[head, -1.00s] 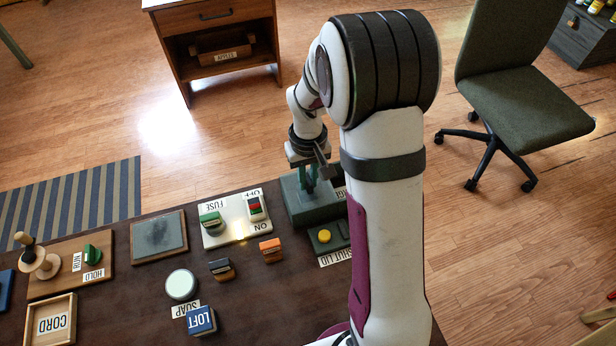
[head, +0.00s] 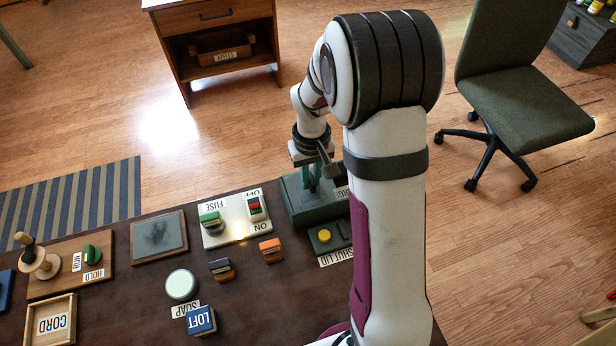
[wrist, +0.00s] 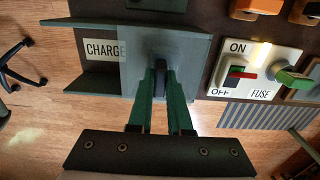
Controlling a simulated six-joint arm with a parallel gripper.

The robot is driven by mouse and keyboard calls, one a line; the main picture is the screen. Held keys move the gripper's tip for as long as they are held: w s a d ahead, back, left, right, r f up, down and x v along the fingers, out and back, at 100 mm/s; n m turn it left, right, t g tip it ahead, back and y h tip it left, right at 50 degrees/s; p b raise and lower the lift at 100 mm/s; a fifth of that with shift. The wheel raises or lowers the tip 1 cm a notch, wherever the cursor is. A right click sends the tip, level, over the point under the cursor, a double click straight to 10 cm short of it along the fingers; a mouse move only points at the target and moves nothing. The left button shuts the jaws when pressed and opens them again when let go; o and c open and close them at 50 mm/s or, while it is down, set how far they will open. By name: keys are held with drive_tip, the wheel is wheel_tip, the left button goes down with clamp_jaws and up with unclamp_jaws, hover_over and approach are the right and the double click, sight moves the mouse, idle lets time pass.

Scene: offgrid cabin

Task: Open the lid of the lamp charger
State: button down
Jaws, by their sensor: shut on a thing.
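The lamp charger (head: 300,208) is a dark green box at the back right of the desk, partly hidden by my arm in the head view. In the wrist view, its CHARGE label (wrist: 103,49) shows left of a grey-green lid panel (wrist: 192,62). A dark upright handle (wrist: 159,66) stands on the lid. My gripper (wrist: 158,84) has its green fingers on both sides of this handle and is shut on it. In the head view, my gripper (head: 315,181) is over the charger. I cannot tell how far the lid stands from its closed place.
The white fuse panel (head: 232,224) with a green handle and a switch is just left of the charger. A dark green block with a yellow button (head: 324,236) and a SHUT LID label (head: 336,256) is in front. Stamps and trays lie farther left.

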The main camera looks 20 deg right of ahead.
drive_tip(key=d, duration=0.9)
drive_tip(key=shift+d, duration=0.3)
drive_tip(key=c, duration=0.8)
unclamp_jaws()
drive_tip(key=shift+a, duration=0.1)
drive_tip(key=shift+c, duration=0.2)
wheel_tip(320, 180, up, 16)
drive_tip(key=shift+a, duration=0.1)
